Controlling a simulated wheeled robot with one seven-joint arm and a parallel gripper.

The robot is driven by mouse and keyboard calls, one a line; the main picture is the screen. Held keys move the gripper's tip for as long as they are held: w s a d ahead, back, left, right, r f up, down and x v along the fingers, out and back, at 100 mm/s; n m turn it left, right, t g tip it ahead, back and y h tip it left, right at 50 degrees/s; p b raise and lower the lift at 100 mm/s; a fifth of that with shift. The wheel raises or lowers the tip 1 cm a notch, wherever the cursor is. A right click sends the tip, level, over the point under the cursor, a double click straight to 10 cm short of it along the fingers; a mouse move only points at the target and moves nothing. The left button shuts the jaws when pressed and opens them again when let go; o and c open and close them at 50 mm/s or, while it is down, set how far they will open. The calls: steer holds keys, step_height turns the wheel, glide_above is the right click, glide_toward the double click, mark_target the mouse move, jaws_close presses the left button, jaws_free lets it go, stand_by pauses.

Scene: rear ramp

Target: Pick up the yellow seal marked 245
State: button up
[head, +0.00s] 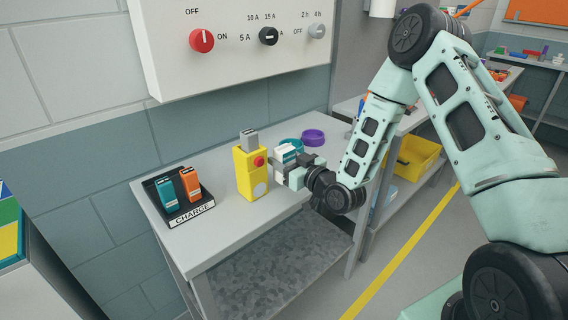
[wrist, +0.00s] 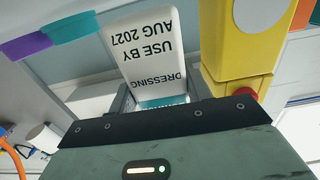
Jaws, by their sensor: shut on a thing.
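I see no yellow seal marked 245 in either view. My gripper (head: 291,168) is shut on a white dressing pack (head: 286,153) with a teal band, just above or at the grey bench top. In the wrist view the pack (wrist: 146,45) stands between my fingers (wrist: 160,98); its print appears upside down and reads "DRESSING" and "USE BY AUG 2027". A yellow box (head: 249,175) with a red button and a grey top piece stands just left of my gripper. It shows close by on the right in the wrist view (wrist: 240,42).
A charge stand (head: 195,213) holds a teal and an orange device on the bench (head: 232,225). A teal ring (head: 291,144) and purple ring (head: 313,136) lie behind my gripper. A panel with knobs (head: 235,40) hangs above. A yellow bin (head: 417,158) is at right.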

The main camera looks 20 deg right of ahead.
steer(key=shift+f, duration=0.75)
steer(key=shift+f, duration=0.15)
steer(key=o, duration=1)
